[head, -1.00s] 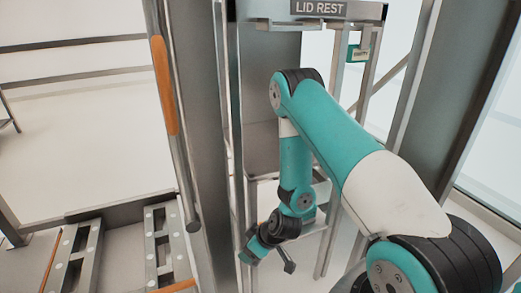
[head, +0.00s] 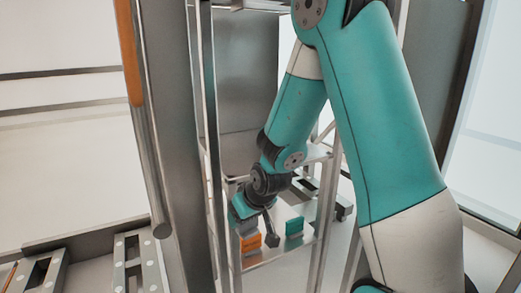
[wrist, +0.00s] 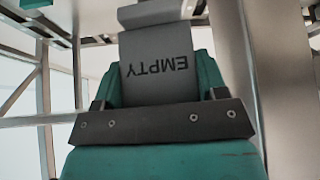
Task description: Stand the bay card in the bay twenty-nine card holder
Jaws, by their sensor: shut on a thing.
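In the wrist view a grey card (wrist: 158,65) printed "EMPTY", upside down in the picture, is held in front of my gripper (wrist: 157,92). Teal parts show on both sides of the card; whether they are fingers or a backing, I cannot tell. In the head view my gripper (head: 245,226) points down, close above an orange block (head: 251,243) on a low rack shelf. A teal block (head: 294,227) stands to its right on the shelf. The card is not readable in the head view, and I see no bay number.
The rack's upright posts (head: 325,215) stand close on both sides of my forearm. A thick grey column (head: 172,130) with a vertical rail stands to the left. Slotted metal rails (head: 135,262) lie at the lower left. A grey panel (head: 245,90) backs the rack.

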